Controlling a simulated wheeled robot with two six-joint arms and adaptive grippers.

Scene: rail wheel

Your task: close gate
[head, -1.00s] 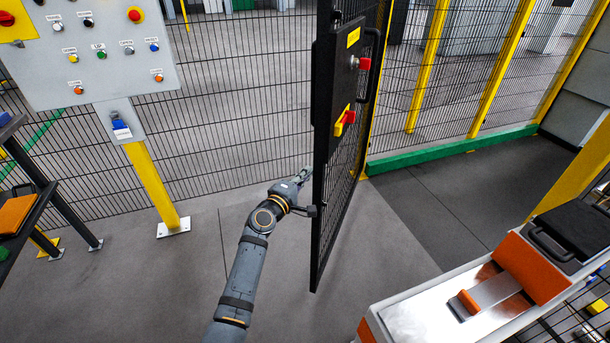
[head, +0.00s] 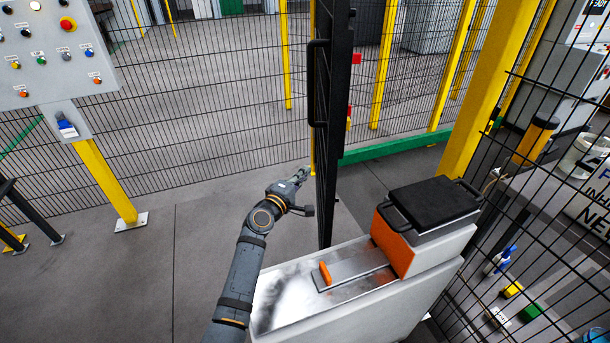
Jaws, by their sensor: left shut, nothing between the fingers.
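The gate (head: 326,130) is a black mesh door, standing open and seen almost edge-on in the middle of the head view. A black pull handle (head: 312,85) shows on its left side, and parts of a red-and-yellow latch show at its right edge. My left gripper (head: 304,173) is shut and empty, on the left side of the gate at about mid-height. Whether it touches the mesh cannot be told. My right gripper is not in view.
A white and orange cart (head: 340,285) with a black-topped box stands close in front of the gate. A thick yellow post (head: 475,90) and mesh fence are at right. A control panel (head: 50,50) on a yellow stand is at left.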

